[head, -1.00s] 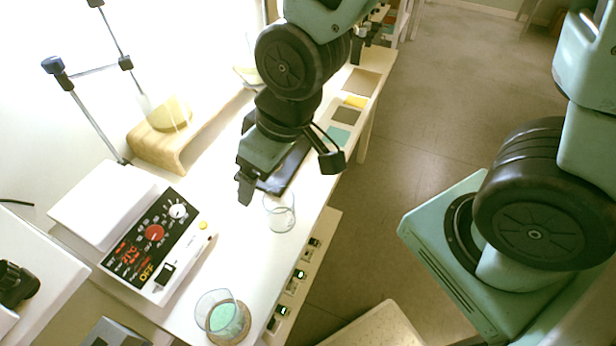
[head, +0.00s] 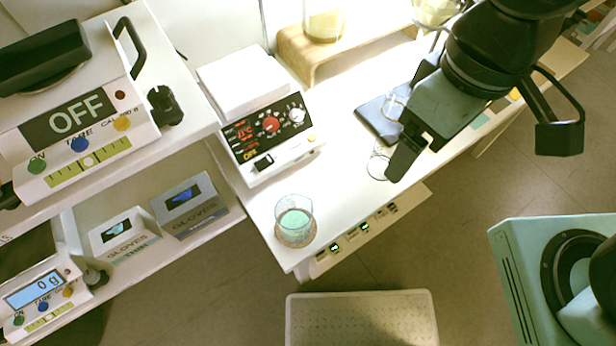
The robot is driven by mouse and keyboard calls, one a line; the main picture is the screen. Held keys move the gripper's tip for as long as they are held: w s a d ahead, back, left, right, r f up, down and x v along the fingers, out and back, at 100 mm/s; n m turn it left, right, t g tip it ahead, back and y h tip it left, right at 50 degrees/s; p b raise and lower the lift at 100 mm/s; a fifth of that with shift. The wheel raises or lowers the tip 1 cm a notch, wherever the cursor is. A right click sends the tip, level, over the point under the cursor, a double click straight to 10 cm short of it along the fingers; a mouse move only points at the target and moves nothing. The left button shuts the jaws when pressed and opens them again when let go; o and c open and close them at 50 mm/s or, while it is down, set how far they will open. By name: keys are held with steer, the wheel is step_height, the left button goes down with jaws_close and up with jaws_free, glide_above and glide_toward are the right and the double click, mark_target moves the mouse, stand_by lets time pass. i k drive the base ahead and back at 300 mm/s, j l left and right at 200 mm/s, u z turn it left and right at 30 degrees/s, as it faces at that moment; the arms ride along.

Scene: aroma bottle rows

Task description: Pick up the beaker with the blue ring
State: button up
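One beaker (head: 294,213) holds green liquid and sits on a round cork mat near the bench's front end. A clear, empty-looking beaker (head: 379,162) stands farther along, partly hidden behind my gripper's near finger. Another clear glass vessel (head: 395,106) shows at the dark pad beside my gripper. I cannot make out a distinct blue ring on any of them. My gripper (head: 405,126) hangs over the bench by the clear beaker, its fingers apart. I cannot see anything held between them.
Shelves with a scale (head: 75,130) and glove boxes (head: 185,205) are at the left. A pale perforated stool or platform (head: 362,318) is below the bench.

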mark_target(294, 213)
steer(key=u, duration=1)
